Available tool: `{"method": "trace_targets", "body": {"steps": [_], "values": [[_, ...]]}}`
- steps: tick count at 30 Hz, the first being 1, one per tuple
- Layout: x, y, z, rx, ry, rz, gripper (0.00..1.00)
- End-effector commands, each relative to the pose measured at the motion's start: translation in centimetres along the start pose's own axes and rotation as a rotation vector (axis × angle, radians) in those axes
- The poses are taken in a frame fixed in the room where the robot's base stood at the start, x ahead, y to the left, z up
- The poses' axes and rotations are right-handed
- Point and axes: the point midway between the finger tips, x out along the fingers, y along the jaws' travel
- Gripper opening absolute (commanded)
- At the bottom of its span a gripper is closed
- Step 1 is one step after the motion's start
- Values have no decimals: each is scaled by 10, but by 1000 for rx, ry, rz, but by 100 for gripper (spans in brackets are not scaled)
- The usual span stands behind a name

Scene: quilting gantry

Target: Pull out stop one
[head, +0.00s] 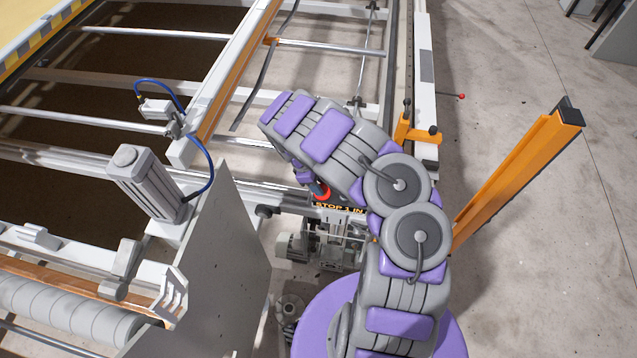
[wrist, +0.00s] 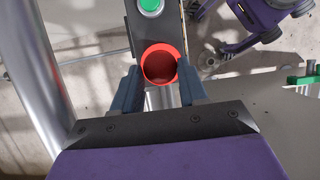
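Stop one is a round red button with a bright red rim. In the wrist view the red button (wrist: 159,66) sits on a dark, narrow panel, below a green button (wrist: 150,6). My gripper (wrist: 160,78) has one dark finger on each side of it, with the fingertips right at its rim. I cannot tell whether they press on it. In the head view the red button (head: 322,191) is partly hidden by my gripper (head: 316,187). A label reading "STOP 1 IN" (head: 338,208) shows beside it.
A grey sheet panel (head: 225,265) stands left of the button. A metal post (wrist: 45,70) is close on the left in the wrist view. An orange post (head: 515,170) stands at the right. Frame rails (head: 235,90) lie behind. Open floor (head: 590,260) is at the right.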

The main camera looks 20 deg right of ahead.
Motion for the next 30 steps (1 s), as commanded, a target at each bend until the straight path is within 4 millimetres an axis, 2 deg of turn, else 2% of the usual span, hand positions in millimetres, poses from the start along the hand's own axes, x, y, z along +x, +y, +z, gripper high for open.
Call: {"method": "trace_targets", "body": {"steps": [1,12,17,24,30], "values": [[0,0,0,0,0,0,37],[0,0,0,0,0,1,3],[-4,0,1,-1,0,1,3],[-19,0,7,-1,1,1,3],[-18,1,7,-1,1,3,2]]}}
